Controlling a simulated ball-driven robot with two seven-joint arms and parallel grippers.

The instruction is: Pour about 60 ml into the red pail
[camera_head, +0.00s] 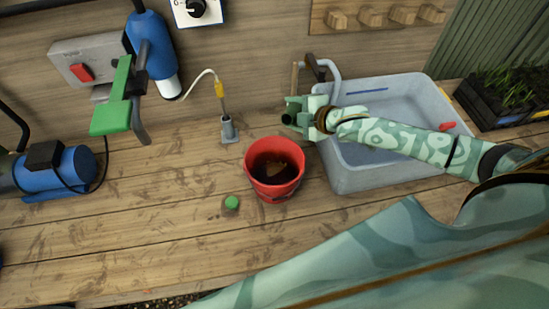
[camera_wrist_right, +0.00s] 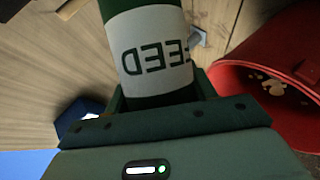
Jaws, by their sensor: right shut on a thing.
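The red pail (camera_head: 258,181) stands upright on the wooden bench, left of the sink; its inside looks dark with a tan patch. In the right wrist view the pail (camera_wrist_right: 231,79) is at the right, with pale bits inside. My right gripper (camera_head: 294,114) is just above and right of the pail's far rim in the head view. It is shut on a dark green bottle (camera_wrist_right: 155,50) with a white label reading "FEED", upside down in that view. The bottle's mouth and tilt are hard to tell. A green cap (camera_head: 232,202) lies on the bench. My left gripper is not in view.
A grey sink (camera_head: 350,179) with a tap stands under my right arm. A small metal stand (camera_head: 229,130) with a yellow-handled probe is behind the pail. A blue pump (camera_head: 62,178) lies at left. The bench left and front of the pail is mostly clear.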

